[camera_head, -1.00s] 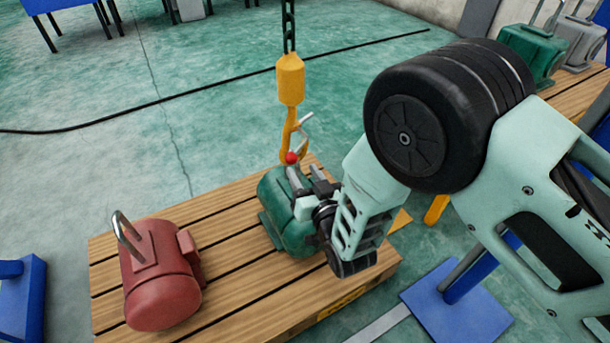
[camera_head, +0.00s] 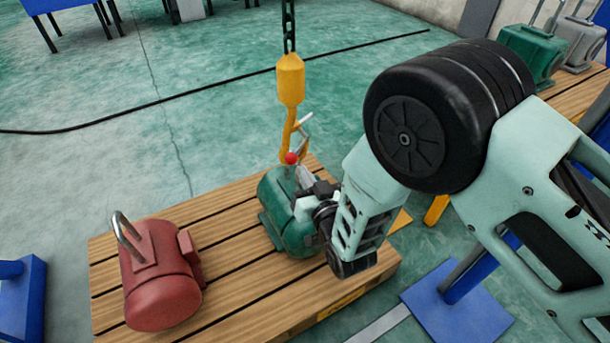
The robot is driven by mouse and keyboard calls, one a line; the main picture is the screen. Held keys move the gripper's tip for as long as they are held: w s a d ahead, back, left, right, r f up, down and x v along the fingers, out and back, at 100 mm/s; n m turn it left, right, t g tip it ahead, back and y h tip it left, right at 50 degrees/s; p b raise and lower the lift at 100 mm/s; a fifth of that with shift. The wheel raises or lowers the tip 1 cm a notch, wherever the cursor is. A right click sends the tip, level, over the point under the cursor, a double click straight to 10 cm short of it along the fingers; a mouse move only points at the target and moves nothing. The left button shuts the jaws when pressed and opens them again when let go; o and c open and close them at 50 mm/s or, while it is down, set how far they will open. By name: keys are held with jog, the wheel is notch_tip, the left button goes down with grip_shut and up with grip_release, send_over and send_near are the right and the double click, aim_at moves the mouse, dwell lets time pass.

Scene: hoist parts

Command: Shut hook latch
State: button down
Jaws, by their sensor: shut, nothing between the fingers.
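The yellow hook (camera_head: 287,132) hangs from a dark chain above the green motor (camera_head: 285,228) on the pallet. A thin silver latch piece (camera_head: 305,122) sticks out to the upper right from the hook's opening, tilted away from the hook body. A red ball (camera_head: 291,158) shows at the lower part of the hook. My gripper (camera_head: 306,176) is shut and empty, just below and right of the red ball and over the green motor. Whether its fingertips touch the ball I cannot tell. The gripper hides part of the motor's top.
A red motor (camera_head: 160,280) with a metal loop on top stands on the left of the wooden pallet (camera_head: 235,290). A blue stand (camera_head: 455,305) is at the lower right. More motors (camera_head: 530,55) stand on another pallet at the upper right. The floor behind the hook is mostly clear.

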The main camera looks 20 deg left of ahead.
dwell(0.5)
jog(key=c, duration=1.1)
grip_release()
jog(key=shift+w+d+p+v, duration=0.1)
jog(key=shift+p+v, duration=0.25)
jog(key=shift+v, duration=3.65)
jog(key=shift+w+d+p+v, duration=0.1)
jog(key=shift+p+v, duration=0.3)
jog(key=shift+v, duration=3.6)
jog(key=shift+w+d+p+v, duration=0.1)
jog(key=shift+p+v, duration=0.25)
jog(key=shift+v, duration=3.65)
